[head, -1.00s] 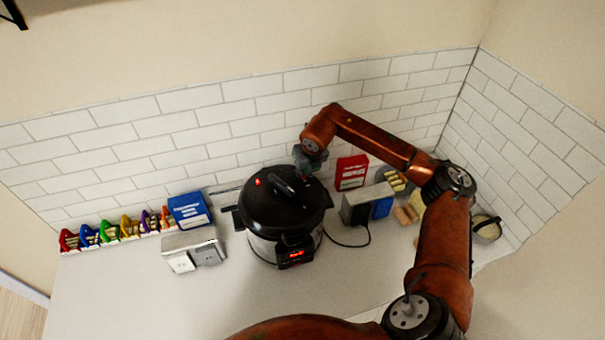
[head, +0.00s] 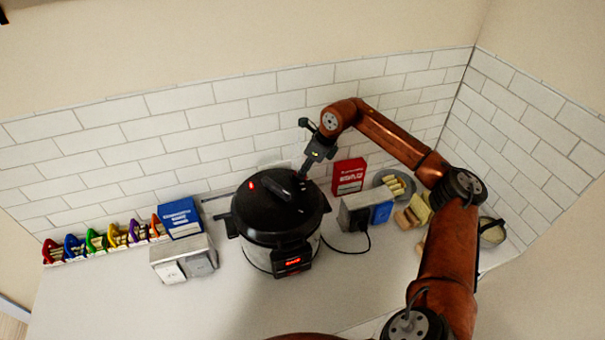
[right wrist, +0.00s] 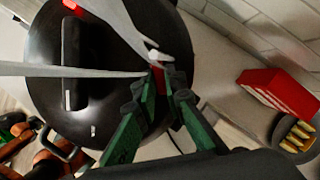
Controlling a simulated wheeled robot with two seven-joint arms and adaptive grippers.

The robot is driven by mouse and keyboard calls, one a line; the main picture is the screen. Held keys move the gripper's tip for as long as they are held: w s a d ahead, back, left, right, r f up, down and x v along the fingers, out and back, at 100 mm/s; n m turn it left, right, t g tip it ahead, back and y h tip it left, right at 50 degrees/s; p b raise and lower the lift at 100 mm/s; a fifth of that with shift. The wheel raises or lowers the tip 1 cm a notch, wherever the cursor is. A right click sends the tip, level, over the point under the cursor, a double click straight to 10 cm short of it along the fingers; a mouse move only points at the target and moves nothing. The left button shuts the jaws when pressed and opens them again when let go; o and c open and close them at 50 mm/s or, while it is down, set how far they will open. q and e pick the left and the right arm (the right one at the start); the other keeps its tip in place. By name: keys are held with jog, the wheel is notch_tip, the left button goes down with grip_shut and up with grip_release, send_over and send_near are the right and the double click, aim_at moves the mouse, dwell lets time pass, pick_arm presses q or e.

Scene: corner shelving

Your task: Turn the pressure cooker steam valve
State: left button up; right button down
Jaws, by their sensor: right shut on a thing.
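The black pressure cooker (head: 250,215) stands on the counter near the back wall, with its lid on and a lit red display on its front. Its lid has a raised handle (head: 278,187) and a red spot (head: 252,185) at the left. My right gripper (head: 302,174) reaches down, tilted, to the back right part of the lid. In the right wrist view, its fingers (right wrist: 162,82) are closed around a small red part, the steam valve (right wrist: 157,67), which they largely hide. Pale streaks cross the lid there. My left gripper is not in view.
A red box (head: 348,176) and a grey-and-blue appliance (head: 356,212) with a cord stand right of the cooker. A grey two-part box (head: 183,260), a blue box (head: 182,217) and several coloured holders stand left. The front counter is clear.

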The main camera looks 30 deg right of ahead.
jog(key=shift+d+r+n, duration=0.1)
jog(key=shift+d+n, duration=0.05)
jog(key=shift+n, duration=0.25)
jog(key=c, duration=2)
grip_release()
jog(key=v, duration=1.2)
jog(key=shift+w, duration=0.15)
